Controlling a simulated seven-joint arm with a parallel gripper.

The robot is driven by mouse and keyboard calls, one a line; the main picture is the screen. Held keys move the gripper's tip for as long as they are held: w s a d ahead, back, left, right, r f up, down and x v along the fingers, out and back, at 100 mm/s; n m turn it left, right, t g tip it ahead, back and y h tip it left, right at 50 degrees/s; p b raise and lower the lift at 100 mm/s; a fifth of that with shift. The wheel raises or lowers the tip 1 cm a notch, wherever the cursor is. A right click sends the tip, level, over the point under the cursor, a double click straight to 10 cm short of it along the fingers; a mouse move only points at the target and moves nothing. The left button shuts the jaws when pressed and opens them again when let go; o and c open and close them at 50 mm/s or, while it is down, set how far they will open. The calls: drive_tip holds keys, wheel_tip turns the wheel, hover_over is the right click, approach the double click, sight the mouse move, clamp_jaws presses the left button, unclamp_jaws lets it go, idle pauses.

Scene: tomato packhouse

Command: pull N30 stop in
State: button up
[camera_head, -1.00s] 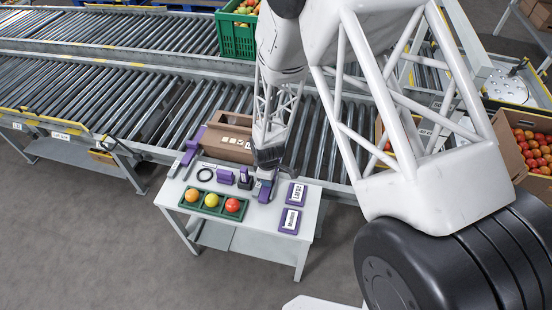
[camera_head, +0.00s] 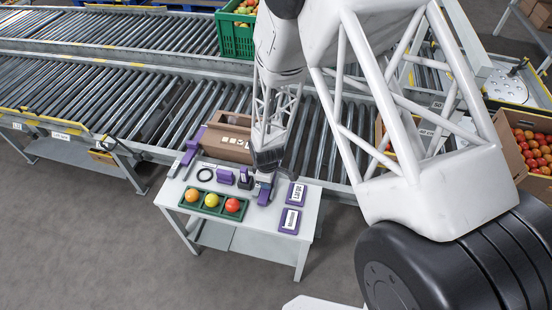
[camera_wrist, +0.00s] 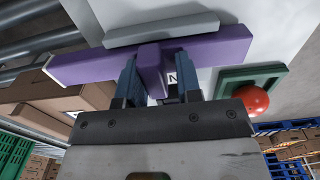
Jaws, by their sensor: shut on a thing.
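The stop is a purple bar (camera_wrist: 215,48) with a block in its middle that bears a white label; only an "N" shows on it, the rest is hidden by a finger. My gripper (camera_wrist: 159,78) is shut on that block, one finger on each side. A grey bar (camera_wrist: 165,28) lies along the purple bar's far side, close to it. In the head view, my gripper (camera_head: 264,178) is low over the right half of the small white table, with purple (camera_head: 264,197) showing just below it. The arm hides much of the stop there.
A green tray (camera_head: 180,203) with orange, yellow and red tomatoes sits at the table's front. Purple plates marked Large (camera_head: 297,194) and Medium (camera_head: 290,220) lie right. A black ring (camera_head: 204,175) and small purple blocks (camera_head: 225,177) lie left. An open brown carton (camera_head: 220,145) stands behind.

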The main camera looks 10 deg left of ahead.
sight(263, 201)
drive_tip(key=shift+s+d+f, duration=0.1)
drive_tip(key=shift+s+f, duration=0.05)
drive_tip(key=shift+s, duration=1.25)
drive_tip(key=shift+s+d+f, duration=0.1)
drive_tip(key=shift+s+f, duration=0.05)
drive_tip(key=shift+s, duration=1.2)
drive_tip(key=shift+s+f, duration=0.15)
drive_tip(key=shift+s, duration=1.25)
idle(1.4)
drive_tip(key=o, duration=0.7)
drive_tip(key=shift+w, duration=0.4)
drive_tip(key=shift+r, duration=0.15)
idle(0.4)
drive_tip(key=shift+w+a+r, duration=0.1)
drive_tip(key=shift+w+r, duration=0.05)
drive_tip(key=shift+r, duration=1.05)
drive_tip(key=shift+w+a+r, duration=0.1)
drive_tip(key=shift+r, duration=1.1)
